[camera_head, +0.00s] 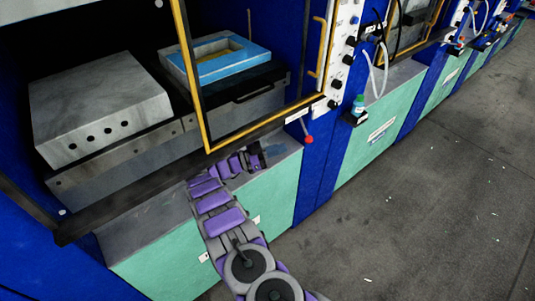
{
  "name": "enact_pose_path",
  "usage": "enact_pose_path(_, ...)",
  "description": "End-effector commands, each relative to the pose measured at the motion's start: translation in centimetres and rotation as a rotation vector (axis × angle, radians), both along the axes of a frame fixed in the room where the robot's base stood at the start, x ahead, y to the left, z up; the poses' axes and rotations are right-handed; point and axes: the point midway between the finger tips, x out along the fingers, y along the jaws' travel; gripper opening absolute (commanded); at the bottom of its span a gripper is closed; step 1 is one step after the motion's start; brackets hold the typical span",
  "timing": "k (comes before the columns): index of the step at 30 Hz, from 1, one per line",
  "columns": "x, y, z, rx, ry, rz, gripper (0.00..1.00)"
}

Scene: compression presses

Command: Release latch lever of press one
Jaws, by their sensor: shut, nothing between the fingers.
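A short lever with a red ball knob (309,139) hangs below the white control strip at the front right of the nearest press (85,165). It looks like the latch lever and points down and slightly right. My purple and grey arm comes up from the bottom of the picture and bends right at the press's front ledge. My gripper (259,155) is dark, small and shut, with nothing held. It is left of the red knob and a little lower in the picture, clearly apart from it. The fingertips are hard to make out.
A yellow-edged door frame (187,75) stands above my gripper. Inside the press are a grey metal block (95,95) and a blue tray (232,66). A small bottle (358,104) sits on a black holder to the right. The grey floor (430,200) is open.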

Motion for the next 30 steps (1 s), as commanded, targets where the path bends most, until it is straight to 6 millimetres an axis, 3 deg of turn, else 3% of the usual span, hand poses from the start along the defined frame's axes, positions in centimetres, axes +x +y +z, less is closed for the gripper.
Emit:
enact_pose_path(6, 0.6, -3.4, 0.6, 0.001, -0.001, 0.0, 0.0)
enact_pose_path(13, 0.9, -5.8, 1.0, 0.003, 0.0, 0.0, 0.0)
enact_pose_path(30, 1.1, -6.4, 1.3, 0.001, 0.0, 0.002, 0.0)
